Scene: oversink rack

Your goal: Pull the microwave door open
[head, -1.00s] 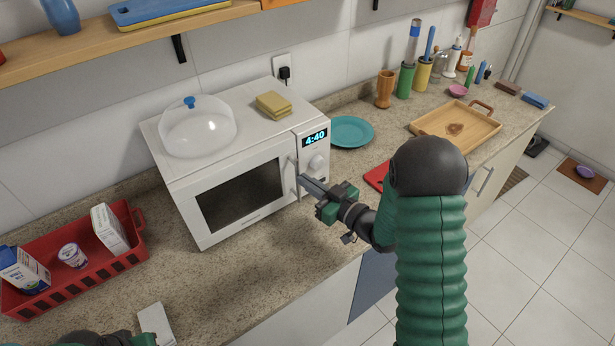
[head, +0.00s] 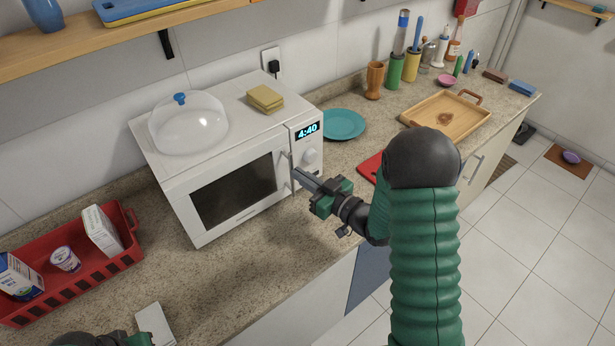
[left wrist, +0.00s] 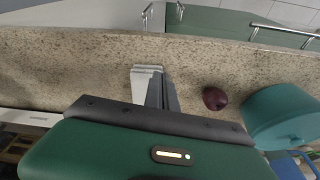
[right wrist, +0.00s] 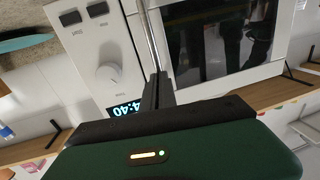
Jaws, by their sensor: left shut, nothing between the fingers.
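The white microwave (head: 225,145) stands on the counter with its door (head: 236,196) looking closed. A thin metal handle (head: 287,172) runs upright along the door's right edge, beside the control panel with a blue 4:40 display. My right gripper (head: 298,177) is at this handle. In the right wrist view the handle (right wrist: 151,40) runs into the fingertips of my right gripper (right wrist: 158,78), which look shut around it. My left gripper (left wrist: 161,82) is shut and empty above the counter, near a small white box (left wrist: 145,84). In the head view it is mostly cut off at the bottom left.
A clear dome (head: 188,128) and yellow sponges (head: 265,98) sit on the microwave. A red crate (head: 75,282) stands to its left; a teal plate (head: 343,124), a red board (head: 369,167) and a wooden tray (head: 455,118) lie right.

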